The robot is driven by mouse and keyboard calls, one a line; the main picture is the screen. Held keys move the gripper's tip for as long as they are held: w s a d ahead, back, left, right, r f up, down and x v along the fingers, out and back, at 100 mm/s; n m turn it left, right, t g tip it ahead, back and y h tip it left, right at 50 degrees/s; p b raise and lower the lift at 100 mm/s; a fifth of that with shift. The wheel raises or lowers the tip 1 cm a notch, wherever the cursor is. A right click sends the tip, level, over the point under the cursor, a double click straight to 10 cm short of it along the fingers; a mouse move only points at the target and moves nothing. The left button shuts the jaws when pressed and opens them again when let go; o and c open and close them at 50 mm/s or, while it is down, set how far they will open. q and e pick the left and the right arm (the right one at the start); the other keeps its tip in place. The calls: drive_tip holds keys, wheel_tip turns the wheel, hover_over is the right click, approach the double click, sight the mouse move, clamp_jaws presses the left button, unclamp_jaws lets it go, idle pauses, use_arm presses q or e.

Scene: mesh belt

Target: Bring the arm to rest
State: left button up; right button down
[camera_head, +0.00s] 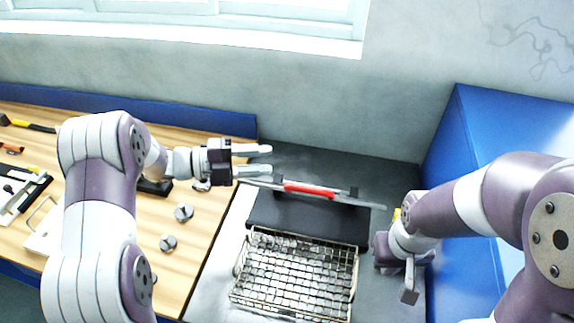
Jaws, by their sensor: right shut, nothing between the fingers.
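My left gripper (268,160) points to the right over the right end of the wooden bench, near the back. Its two fingers are apart, with nothing visible between them. My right gripper (409,289) hangs pointing down on the right, beside the blue block. Its fingers are shut and hold nothing. It is to the right of the wire mesh tray (296,276) and apart from it.
A black unit (300,222) with a red-handled bar (309,190) stands behind the mesh tray. A large blue box (510,120) is at the right. The wooden bench (205,215) carries metal knobs (184,212) and several tools at the far left.

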use_arm(q)
drive_tip(key=shift+s+a+r, duration=0.1)
drive_tip(key=shift+s+a, duration=0.05)
drive_tip(key=shift+a, duration=0.25)
